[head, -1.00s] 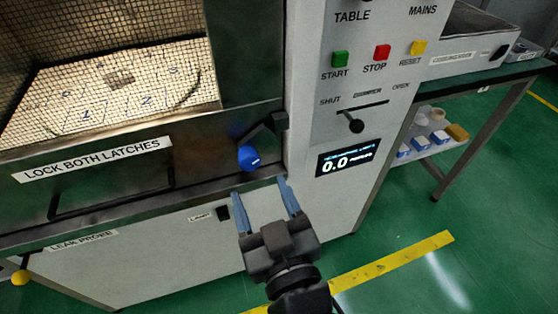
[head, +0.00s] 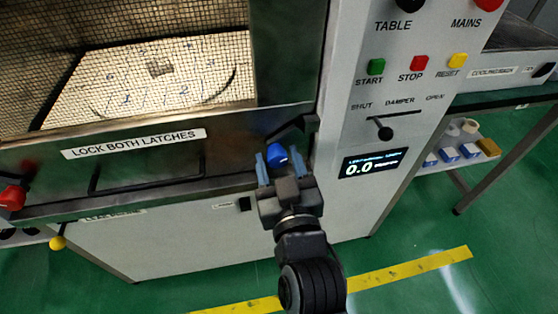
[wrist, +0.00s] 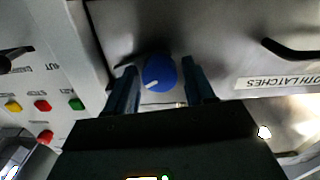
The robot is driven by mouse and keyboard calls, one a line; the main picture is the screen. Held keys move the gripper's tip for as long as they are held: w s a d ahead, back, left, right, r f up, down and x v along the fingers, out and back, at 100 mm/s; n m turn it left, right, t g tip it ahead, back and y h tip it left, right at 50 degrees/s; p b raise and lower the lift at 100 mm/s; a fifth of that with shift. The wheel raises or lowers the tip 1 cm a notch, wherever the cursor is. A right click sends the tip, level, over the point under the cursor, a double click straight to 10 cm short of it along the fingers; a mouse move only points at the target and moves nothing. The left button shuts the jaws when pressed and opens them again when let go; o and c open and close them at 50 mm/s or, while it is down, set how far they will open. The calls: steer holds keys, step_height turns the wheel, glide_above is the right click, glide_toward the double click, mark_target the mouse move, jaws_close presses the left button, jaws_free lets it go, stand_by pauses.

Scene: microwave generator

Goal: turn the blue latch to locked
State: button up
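The blue latch knob (head: 276,153) sits at the lower right corner of the microwave door, at the end of a dark arm that slants up to a bracket (head: 308,124). My gripper (head: 279,168) is open, with one finger on each side of the knob in the head view. In the wrist view the blue knob (wrist: 159,73) with its white mark lies between the two blue-grey fingertips (wrist: 162,85), with a small gap seen on each side. Whether a finger touches it I cannot tell.
A red knob (head: 12,197) is at the door's lower left, with a yellow ball (head: 57,243) below it. The door handle (head: 145,180) is left of my gripper. The control panel with its display (head: 373,163) and damper lever (head: 385,133) is close on the right.

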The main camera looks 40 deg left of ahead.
steer(key=c, duration=0.8)
steer(key=shift+n+b, duration=0.3)
steer(key=shift+b, duration=0.2)
steer(key=o, duration=1.1)
steer(key=shift+s+d, duration=0.1)
steer(key=b+v, duration=0.2)
steer(key=v, duration=0.5)
steer(key=shift+s+d, duration=0.15)
steer(key=shift+d, duration=0.05)
